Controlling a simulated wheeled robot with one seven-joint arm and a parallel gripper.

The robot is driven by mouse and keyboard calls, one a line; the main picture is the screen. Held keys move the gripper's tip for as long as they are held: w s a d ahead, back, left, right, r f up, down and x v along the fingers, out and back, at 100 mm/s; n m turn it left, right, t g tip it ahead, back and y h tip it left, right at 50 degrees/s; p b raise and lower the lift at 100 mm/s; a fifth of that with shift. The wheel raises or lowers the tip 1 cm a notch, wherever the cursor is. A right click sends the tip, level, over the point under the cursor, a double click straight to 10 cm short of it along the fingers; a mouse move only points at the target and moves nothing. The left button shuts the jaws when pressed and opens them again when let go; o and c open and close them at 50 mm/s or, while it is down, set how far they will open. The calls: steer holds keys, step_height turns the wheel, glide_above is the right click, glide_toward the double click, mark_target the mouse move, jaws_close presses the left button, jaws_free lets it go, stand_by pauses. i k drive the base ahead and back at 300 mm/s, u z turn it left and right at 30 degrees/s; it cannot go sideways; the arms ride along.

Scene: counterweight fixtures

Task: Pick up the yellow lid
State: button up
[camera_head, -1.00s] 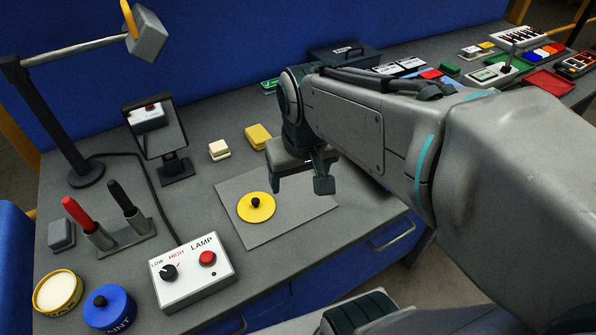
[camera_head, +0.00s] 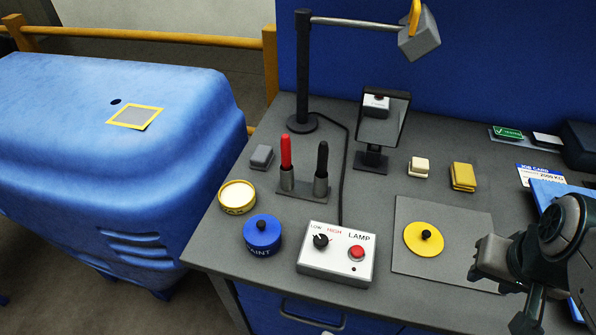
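The yellow lid (camera_head: 412,236) is a flat disc with a black knob in its middle. It lies flat on a grey mat (camera_head: 459,221) on the workbench. My gripper (camera_head: 499,298) is at the lower right, to the right of the lid and nearer the front edge, apart from it. Its two fingers look spread, with nothing visible between them. Its height above the bench is hard to judge.
A lamp control box (camera_head: 311,265) stands left of the mat, beside a blue paint can (camera_head: 262,240) and an open yellow can (camera_head: 237,196). A mirror (camera_head: 383,119) and yellow block (camera_head: 462,177) stand behind. A blue housing (camera_head: 110,190) is left of the bench.

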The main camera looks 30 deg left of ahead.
mark_target(423, 240)
steer(key=k, duration=1.15)
steer(key=u, duration=1)
steer(key=i, duration=0.95)
steer(key=z, duration=0.25)
steer(key=k, duration=0.2)
steer(key=u, duration=0.6)
